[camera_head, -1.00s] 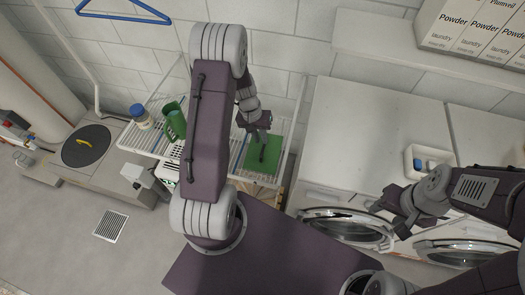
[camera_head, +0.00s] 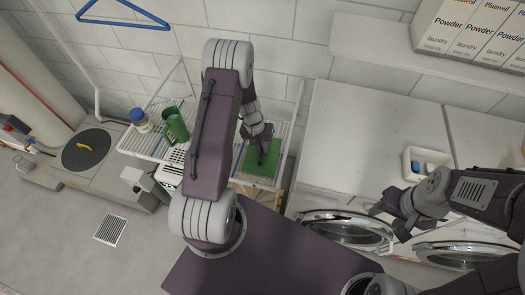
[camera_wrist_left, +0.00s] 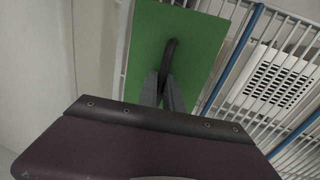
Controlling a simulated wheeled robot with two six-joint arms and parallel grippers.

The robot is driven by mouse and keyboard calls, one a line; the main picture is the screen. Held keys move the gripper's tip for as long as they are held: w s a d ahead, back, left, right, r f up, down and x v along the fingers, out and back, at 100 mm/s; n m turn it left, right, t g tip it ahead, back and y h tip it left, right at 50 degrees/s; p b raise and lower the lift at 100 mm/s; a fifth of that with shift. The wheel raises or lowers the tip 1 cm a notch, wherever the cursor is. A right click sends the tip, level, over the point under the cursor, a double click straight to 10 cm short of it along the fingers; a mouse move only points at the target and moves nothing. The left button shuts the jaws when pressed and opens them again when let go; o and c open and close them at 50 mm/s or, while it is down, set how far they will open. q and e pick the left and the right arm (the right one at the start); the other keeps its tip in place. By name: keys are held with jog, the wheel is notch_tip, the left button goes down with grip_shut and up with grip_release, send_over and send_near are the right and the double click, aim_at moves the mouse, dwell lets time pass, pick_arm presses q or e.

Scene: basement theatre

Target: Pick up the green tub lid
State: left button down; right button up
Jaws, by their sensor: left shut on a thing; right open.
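The green tub lid (camera_head: 259,172) is a flat green rectangle with a dark upright handle. In the head view it is on or just over the white wire rack, right of my left arm. My left gripper (camera_head: 262,158) is above the lid and shut on its handle. In the left wrist view the fingers (camera_wrist_left: 165,92) close on the dark handle of the lid (camera_wrist_left: 199,45). Whether the lid touches the rack wires cannot be told. My right gripper (camera_head: 388,209) is open and empty in front of the washing machines.
A green jug (camera_head: 175,127) and a blue-capped jar (camera_head: 139,118) stand on the wire rack (camera_head: 139,147) at left. White machines (camera_head: 367,140) stand to the right, with a small white tray (camera_head: 411,166) on top. A blue hanger (camera_head: 122,15) hangs above.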

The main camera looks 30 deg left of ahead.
pick_arm(q)
jog(key=r, duration=0.4)
jog(key=shift+w+d+r, duration=0.3)
jog(key=shift+w+d, duration=0.05)
jog(key=shift+w, duration=0.05)
jog(key=w+d+r+b, duration=0.1)
jog(key=w+d+r, duration=0.5)
jog(key=w+d, duration=0.1)
jog(key=shift+w+r, duration=0.2)
jog(key=shift+w, duration=0.2)
jog(key=shift+d, duration=0.15)
